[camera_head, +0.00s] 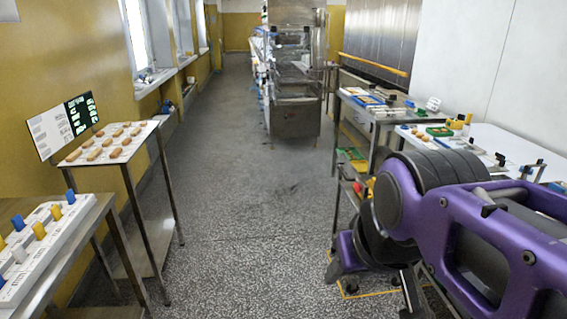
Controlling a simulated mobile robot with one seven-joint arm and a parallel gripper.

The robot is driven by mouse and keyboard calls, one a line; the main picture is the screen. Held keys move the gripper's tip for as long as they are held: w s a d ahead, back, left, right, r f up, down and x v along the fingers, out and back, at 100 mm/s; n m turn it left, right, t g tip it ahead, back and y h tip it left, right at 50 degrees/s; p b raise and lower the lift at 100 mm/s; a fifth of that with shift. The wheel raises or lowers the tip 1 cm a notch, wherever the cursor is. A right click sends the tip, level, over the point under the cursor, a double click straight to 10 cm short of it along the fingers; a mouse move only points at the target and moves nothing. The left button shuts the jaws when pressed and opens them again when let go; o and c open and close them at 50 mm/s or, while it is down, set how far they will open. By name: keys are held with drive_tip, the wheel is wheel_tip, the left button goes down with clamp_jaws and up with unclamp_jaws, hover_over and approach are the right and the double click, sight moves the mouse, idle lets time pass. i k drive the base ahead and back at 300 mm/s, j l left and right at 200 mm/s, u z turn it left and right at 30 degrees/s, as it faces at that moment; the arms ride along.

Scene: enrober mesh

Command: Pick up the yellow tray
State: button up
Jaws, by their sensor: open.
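I cannot pick out a plainly yellow tray for sure. On the right-hand tables, a small green tray with yellowish edges (439,131) lies among other items. A green and yellow item (352,154) lies on the lower shelf below the nearer steel table; it is too small to tell what it is. My purple arm fills the lower right and hides part of these tables. My gripper (372,284) hangs low over the floor near the bottom edge, partly hidden by the arm. It is open, and I see nothing between its fingers.
A steel table (375,112) with blue and white items stands at the right. A stand of brown pieces (110,141) and a white rack with coloured knobs (42,240) are at the left. A steel machine (293,95) stands ahead. The speckled floor (240,210) between is clear.

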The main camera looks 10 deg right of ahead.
sight(370, 183)
drive_tip(key=i+z, duration=0.2)
drive_tip(key=i, duration=0.95)
drive_tip(key=i+z, duration=0.35)
drive_tip(key=i, duration=0.15)
drive_tip(key=i+z, duration=0.4)
drive_tip(key=i+j, duration=0.05)
drive_tip(key=i, duration=0.05)
